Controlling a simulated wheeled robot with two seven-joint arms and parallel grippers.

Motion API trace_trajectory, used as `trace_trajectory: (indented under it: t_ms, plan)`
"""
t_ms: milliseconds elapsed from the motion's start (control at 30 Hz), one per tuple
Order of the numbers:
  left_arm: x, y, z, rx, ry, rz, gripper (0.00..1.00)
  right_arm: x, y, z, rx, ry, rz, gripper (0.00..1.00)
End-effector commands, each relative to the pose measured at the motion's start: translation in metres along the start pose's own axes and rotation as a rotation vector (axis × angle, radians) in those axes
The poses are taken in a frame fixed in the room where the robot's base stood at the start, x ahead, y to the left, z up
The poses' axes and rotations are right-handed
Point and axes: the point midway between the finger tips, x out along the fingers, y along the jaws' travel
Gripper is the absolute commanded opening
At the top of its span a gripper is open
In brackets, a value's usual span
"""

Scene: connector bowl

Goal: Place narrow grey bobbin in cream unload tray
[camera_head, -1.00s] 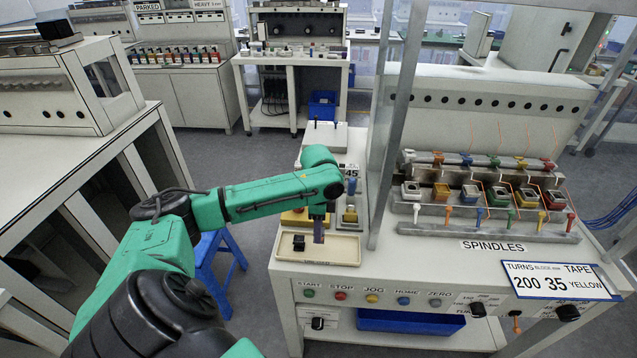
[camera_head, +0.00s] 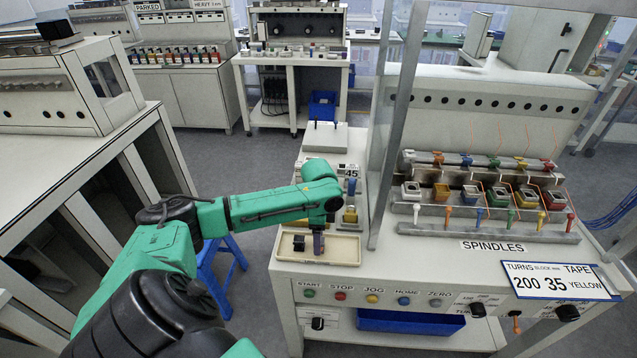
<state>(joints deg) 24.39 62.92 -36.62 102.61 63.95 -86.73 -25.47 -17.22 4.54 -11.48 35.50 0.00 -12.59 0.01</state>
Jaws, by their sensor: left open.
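The cream unload tray (camera_head: 345,249) lies on the front left of the spindle bench. A small dark block (camera_head: 298,243) stands at its left side. My left gripper (camera_head: 318,250) points down into the middle of the tray, just right of that block. Its jaws are open, though they look like one narrow greyish-purple shape here. I cannot tell whether the narrow grey bobbin is between or below them, and I cannot clearly pick it out elsewhere. My right gripper is not in view.
Several coloured bobbins (camera_head: 471,194) sit on the spindle rack to the right. A grey upright post (camera_head: 388,150) stands between tray and rack. Small parts (camera_head: 350,214) lie behind the tray. Buttons (camera_head: 372,298) line the bench front below it.

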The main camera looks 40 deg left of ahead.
Motion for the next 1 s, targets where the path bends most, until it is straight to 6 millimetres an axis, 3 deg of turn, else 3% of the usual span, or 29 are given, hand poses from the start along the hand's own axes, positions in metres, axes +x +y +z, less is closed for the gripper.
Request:
trace_trajectory:
  t_ms: [300,433,567,1000]
  plan:
    - [-0.081,-0.002,-0.001,-0.001,0.004,-0.006,0.66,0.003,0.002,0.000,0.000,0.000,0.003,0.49]
    - [-0.105,-0.001,-0.001,-0.002,0.003,-0.003,0.66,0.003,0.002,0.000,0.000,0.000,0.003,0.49]
    - [-0.114,0.000,0.000,-0.001,0.001,-0.001,0.66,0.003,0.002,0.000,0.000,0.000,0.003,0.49]
    - [-0.114,0.000,0.000,-0.001,0.001,-0.001,0.66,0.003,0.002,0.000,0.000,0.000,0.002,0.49]
